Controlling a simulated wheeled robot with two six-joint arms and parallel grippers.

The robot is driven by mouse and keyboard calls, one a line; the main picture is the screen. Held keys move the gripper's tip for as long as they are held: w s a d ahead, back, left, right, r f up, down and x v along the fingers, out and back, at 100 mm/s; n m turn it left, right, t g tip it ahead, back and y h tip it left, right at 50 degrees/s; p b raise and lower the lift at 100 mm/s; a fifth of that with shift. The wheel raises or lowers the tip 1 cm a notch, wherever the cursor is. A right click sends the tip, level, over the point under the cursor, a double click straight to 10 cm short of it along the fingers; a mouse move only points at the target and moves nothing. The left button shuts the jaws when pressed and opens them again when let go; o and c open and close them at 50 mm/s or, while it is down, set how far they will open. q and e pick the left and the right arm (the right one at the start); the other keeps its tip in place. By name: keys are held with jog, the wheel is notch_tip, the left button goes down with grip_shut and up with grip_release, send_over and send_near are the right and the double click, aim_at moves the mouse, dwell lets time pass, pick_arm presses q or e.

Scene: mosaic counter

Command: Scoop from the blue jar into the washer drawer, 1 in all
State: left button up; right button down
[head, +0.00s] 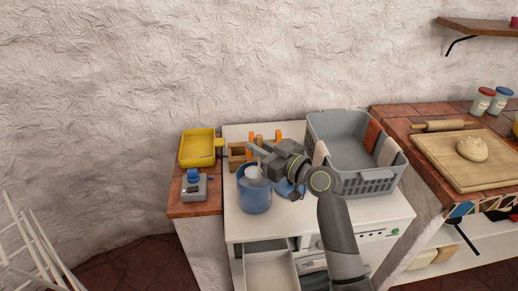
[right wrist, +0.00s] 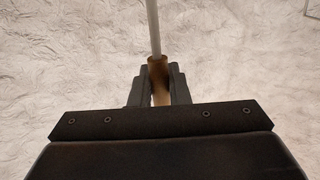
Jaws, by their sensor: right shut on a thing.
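The blue jar (head: 255,199) stands on the white washer top, see-through, with a pale round shape (head: 253,172) at its mouth; I cannot tell if that is the scoop's bowl or the contents. My right gripper (head: 262,153) is above and just behind the jar's mouth. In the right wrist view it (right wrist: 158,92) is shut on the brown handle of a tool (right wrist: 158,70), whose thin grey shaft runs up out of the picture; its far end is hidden. The washer drawer (head: 270,272) is pulled open below the jar. My left gripper is out of view.
A grey laundry basket (head: 345,125) with cloths stands right of my gripper. A wooden holder (head: 237,158) and orange-topped items stand behind the jar. A yellow tray (head: 197,148) and a grey device (head: 194,189) are on the left. A blue object (head: 284,188) is partly hidden by my arm.

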jog(key=shift+r+p, duration=1.5)
jog(key=shift+r, duration=1.1)
jog(key=shift+f, duration=0.1)
